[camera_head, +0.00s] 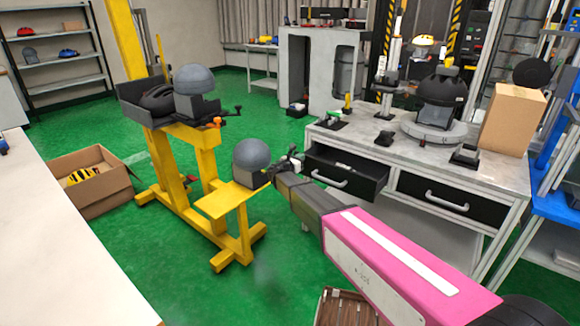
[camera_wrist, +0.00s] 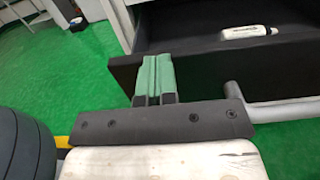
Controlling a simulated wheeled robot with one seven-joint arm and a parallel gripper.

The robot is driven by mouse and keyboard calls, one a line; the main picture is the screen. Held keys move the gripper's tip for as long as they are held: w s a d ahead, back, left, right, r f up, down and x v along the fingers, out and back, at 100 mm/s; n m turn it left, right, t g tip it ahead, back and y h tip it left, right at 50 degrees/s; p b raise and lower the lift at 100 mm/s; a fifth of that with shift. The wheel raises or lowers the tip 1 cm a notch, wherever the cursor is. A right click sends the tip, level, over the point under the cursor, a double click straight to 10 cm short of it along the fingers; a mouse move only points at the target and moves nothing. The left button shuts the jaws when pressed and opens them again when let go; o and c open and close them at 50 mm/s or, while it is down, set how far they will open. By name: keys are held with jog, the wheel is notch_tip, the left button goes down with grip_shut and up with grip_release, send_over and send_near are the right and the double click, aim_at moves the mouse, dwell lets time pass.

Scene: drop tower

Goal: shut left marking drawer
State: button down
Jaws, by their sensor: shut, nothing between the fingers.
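The left marking drawer (camera_head: 346,181) is black and stands pulled out from the grey workbench, with its inside showing from above. In the wrist view its dark front panel (camera_wrist: 205,78) lies just beyond my fingers, and its grey handle (camera_wrist: 272,112) is to their right. A white, bottle-like item (camera_wrist: 248,32) lies inside the drawer. My gripper (camera_head: 294,163) is at the drawer's left front corner. Its green fingers (camera_wrist: 153,62) are together and empty, overlapping the panel's left part in the wrist view. I cannot tell whether they touch it.
The right drawer (camera_head: 438,198) is closed. The bench top (camera_head: 370,147) carries a dark helmet on a round stand and a cardboard box (camera_head: 511,117). A yellow stand (camera_head: 215,200) with a grey dome (camera_head: 251,154) is close left of my gripper. Green floor is clear beyond.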

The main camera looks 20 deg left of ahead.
jog(key=x, duration=1.1)
jog(key=shift+w+d, duration=0.1)
jog(key=shift+w, duration=0.15)
